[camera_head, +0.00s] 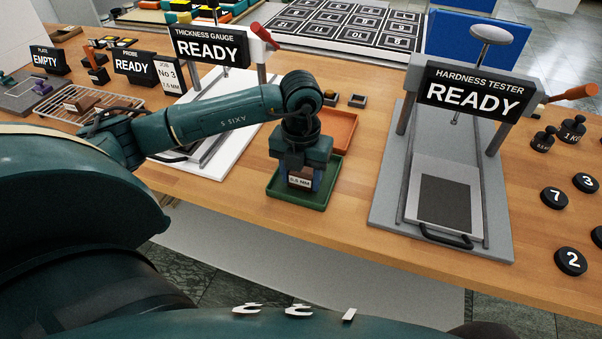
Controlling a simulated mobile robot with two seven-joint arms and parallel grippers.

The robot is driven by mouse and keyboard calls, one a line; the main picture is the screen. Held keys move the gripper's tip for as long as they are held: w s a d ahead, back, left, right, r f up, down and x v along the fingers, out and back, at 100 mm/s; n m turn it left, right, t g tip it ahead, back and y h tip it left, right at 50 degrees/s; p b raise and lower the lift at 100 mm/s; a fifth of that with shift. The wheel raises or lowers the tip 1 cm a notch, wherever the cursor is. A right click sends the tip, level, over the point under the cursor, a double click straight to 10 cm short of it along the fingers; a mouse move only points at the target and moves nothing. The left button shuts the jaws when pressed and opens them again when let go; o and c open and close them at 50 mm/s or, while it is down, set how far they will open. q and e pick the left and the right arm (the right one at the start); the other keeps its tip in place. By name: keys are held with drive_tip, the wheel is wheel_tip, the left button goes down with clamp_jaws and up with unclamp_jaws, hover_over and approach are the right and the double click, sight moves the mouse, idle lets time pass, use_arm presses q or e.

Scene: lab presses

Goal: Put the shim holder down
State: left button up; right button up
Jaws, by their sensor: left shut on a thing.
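My left gripper (302,172) points down over the green tray (287,197), shut on the shim holder (299,182). The holder is a small block with a white label, whose print is too small to read for certain. It is upright between the fingers and sits within the tray's outline. I cannot tell whether its base touches the tray floor. The gripper and wrist hide the holder's upper part. My right gripper is not in view.
An orange tray (341,131) lies just behind the green one. The thickness gauge (208,50) stands to the left, the hardness tester (472,90) to the right. Black numbered weights (554,197) lie at far right. The table's front edge is close to the green tray.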

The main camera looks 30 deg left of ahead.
sight(301, 174)
use_arm(q)
drive_tip(key=shift+f, duration=0.2)
drive_tip(key=o, duration=1)
drive_tip(key=shift+r, duration=0.1)
drive_tip(key=shift+c, duration=0.2)
drive_tip(key=shift+r, duration=0.2)
wheel_tip(301, 174, up, 12)
drive_tip(key=shift+s+f, duration=0.1)
